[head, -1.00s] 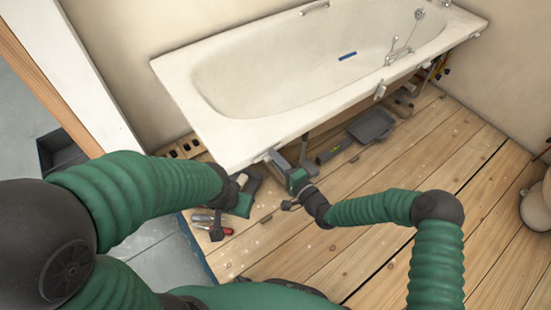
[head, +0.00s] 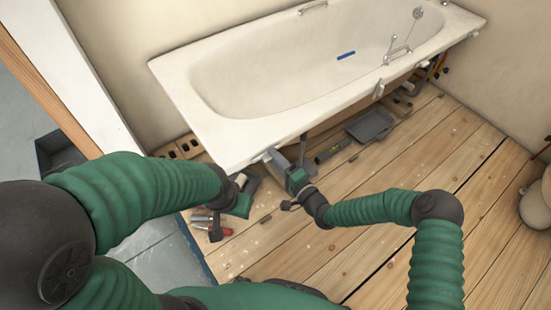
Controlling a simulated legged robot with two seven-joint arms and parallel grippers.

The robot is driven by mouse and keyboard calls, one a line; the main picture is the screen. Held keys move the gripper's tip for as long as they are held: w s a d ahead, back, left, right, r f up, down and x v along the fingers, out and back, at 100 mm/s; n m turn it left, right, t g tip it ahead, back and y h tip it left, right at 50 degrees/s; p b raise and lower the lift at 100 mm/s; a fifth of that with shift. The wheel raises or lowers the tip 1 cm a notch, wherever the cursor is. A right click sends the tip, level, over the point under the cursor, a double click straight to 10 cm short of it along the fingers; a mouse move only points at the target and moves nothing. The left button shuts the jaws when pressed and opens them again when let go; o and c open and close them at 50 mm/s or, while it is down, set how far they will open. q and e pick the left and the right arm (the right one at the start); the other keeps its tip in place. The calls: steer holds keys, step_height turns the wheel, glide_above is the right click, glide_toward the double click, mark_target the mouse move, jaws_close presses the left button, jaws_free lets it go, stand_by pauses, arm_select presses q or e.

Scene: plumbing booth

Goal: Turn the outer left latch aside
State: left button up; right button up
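The white bathtub (head: 225,128) stands on the plank floor with its front side open underneath. A small pale latch (head: 264,155) sits under the tub's front rim near the left end. Another latch (head: 378,90) hangs from the rim further right. My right gripper (head: 278,161) reaches up to the rim close to the left latch; its fingers are too small and covered to tell whether they touch it or are shut. My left gripper (head: 240,181) is lower and to the left, above the floor by the tub's corner; its fingers are mostly hidden by the wrist.
A grey tray (head: 371,126) and a dark tool with green (head: 331,152) lie under the tub's front edge. A rounded beige object (head: 536,208) stands at the far right. The planks at front right are clear.

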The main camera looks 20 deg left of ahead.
steer(key=p+v, duration=0.4)
steer(key=v, duration=1.2)
steer(key=shift+s+d+p, duration=0.25)
steer(key=shift+d+p, duration=0.1)
steer(key=shift+p, duration=0.05)
steer(key=shift+f, duration=0.1)
